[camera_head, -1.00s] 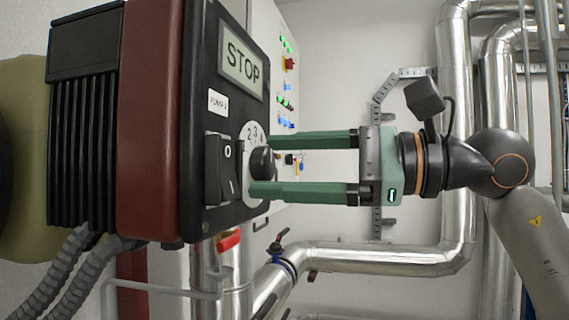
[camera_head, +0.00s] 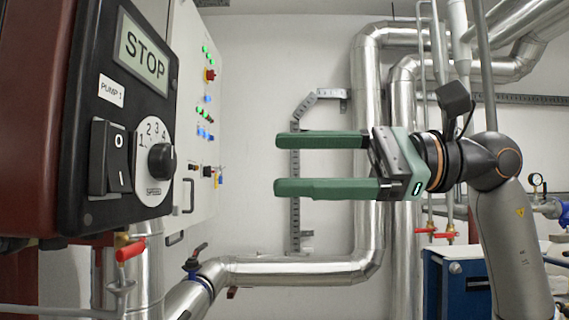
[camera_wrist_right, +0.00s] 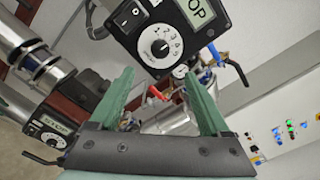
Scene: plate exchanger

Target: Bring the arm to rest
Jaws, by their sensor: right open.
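My right gripper (camera_head: 278,164) is open and empty, its two green fingers pointing left in the head view. Its fingers also show in the right wrist view (camera_wrist_right: 165,85), spread apart with nothing between them. The pump control box (camera_head: 130,110) stands to the left, with a clear gap between it and the fingertips. Its display reads STOP. It carries a black rocker switch (camera_head: 110,158) and a black speed knob (camera_head: 161,161) on a white numbered dial. The box also shows ahead of the fingers in the right wrist view (camera_wrist_right: 128,45). My left gripper is not in view.
A white cabinet (camera_head: 203,110) with lights and buttons stands behind the box. Silver pipes (camera_head: 368,150) run behind my right gripper and along the bottom. A red-handled valve (camera_head: 130,249) sits below the box. A blue unit (camera_head: 450,285) stands at lower right.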

